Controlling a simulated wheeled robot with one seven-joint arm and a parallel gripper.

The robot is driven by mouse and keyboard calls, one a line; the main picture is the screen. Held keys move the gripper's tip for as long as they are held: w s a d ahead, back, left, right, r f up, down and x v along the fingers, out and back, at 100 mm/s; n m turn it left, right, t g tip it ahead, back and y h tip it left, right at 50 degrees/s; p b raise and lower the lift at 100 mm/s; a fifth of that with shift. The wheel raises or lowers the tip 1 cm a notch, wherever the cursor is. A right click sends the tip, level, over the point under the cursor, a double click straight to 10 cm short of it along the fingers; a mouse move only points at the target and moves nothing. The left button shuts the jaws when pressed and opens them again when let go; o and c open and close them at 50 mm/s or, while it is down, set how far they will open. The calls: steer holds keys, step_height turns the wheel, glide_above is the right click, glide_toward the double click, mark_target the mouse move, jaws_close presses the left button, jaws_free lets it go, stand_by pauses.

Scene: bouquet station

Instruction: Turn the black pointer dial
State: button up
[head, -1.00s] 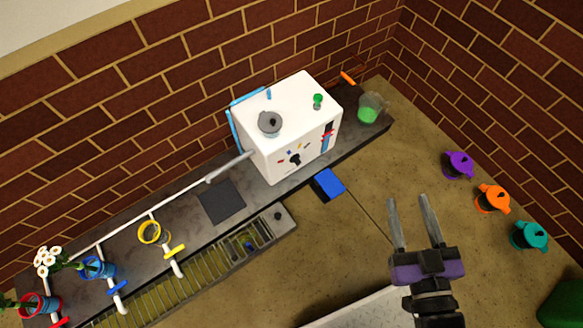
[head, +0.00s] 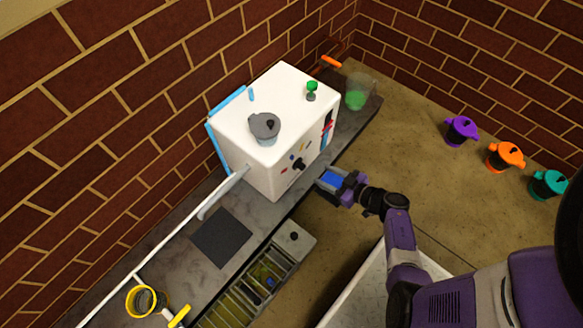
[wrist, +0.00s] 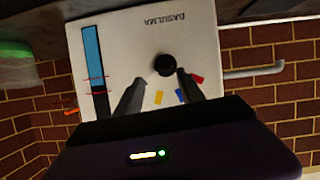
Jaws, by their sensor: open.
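The black pointer dial (head: 299,164) is on the front face of the white box-shaped machine (head: 262,100), with small coloured marks around it. In the wrist view the dial (wrist: 165,65) shows as a round black knob, just beyond and between my fingertips. My gripper (wrist: 157,80) is open and empty, facing the machine's front. In the head view my gripper (head: 322,181) is in front of the machine, low and right of the dial. The fingers appear apart from the dial. The dial's pointer direction is not clear.
A grey lidded pot (head: 264,128) and a green-topped piece (head: 312,90) are on the machine. A light pipe (head: 222,193) leaves its left side. A glass with green contents (head: 358,92) stands right of it. Purple, orange and teal pots stand farther right.

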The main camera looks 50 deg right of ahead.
mark_target(301, 166)
steer(key=b+x, duration=0.4)
steer(key=x, duration=0.3)
steer(key=shift+w+a+m, duration=0.3)
steer(key=shift+w+a, duration=0.1)
steer(key=shift+a, duration=0.05)
jaws_close()
